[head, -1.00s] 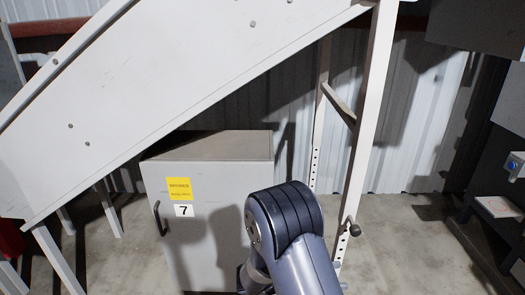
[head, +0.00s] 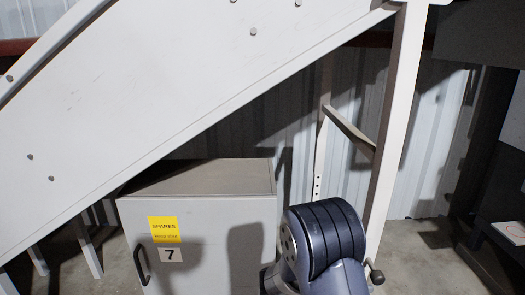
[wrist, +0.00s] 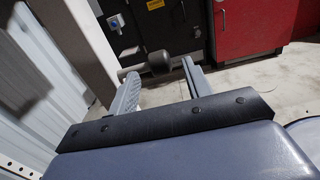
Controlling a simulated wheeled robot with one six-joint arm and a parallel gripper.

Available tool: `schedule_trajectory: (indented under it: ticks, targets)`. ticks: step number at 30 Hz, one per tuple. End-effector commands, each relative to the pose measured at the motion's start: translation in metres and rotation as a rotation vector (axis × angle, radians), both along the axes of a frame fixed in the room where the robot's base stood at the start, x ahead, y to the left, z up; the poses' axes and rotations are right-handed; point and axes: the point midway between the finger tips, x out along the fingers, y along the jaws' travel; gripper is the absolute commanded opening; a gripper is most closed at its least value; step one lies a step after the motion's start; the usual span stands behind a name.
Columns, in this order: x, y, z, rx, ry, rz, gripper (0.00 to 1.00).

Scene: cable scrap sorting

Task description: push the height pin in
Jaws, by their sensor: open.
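The height pin (head: 376,276) shows in the head view as a dark rounded knob low on the white perforated leg (head: 396,130), at the lower edge of the picture. In the wrist view a dark round knob, which looks like the pin's head (wrist: 158,60), is between or just beyond the fingertips. My gripper (wrist: 159,72) is open, with a finger on either side of the knob; I cannot tell whether either touches it. In the head view my gripper is hidden. How deep the pin sits in the leg is not visible.
A grey cabinet (head: 205,232) marked SPARES and 7 stands left of my arm. A large sloping white chute (head: 150,110) passes above it. A diagonal brace (head: 348,130) joins the legs. In the wrist view a red cabinet (wrist: 250,28) stands beyond, with open floor before it.

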Motion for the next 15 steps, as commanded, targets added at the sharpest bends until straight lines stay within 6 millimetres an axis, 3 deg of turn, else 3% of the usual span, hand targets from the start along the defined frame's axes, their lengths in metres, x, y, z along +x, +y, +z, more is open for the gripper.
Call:
schedule_trajectory:
  ticks: [9, 15]
  targets:
    - [0.001, -0.057, -0.002, 0.0, -0.001, -0.004, 0.47]
    - [0.005, -0.074, 0.001, 0.001, 0.0, 0.0, 0.47]
